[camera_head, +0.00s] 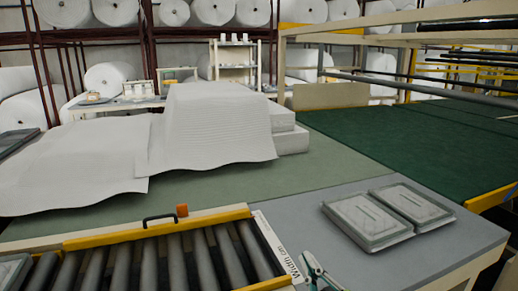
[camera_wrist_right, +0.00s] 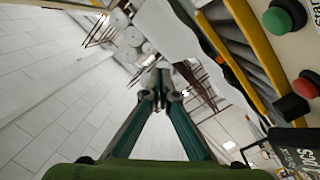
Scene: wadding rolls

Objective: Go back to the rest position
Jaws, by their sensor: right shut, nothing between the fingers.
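My right gripper (camera_head: 312,266) shows at the bottom edge of the head view, in front of the grey table's near edge. In the right wrist view my right gripper (camera_wrist_right: 158,82) has its two green fingers meeting at the tips, shut and empty. It points over the floor, clear of any object. My left gripper is not in view.
A roller conveyor (camera_head: 150,234) with a yellow edge lies at the near left. Two grey trays (camera_head: 372,226) rest on the grey tabletop. In the right wrist view, green (camera_wrist_right: 277,21) and red (camera_wrist_right: 305,85) buttons are close at right.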

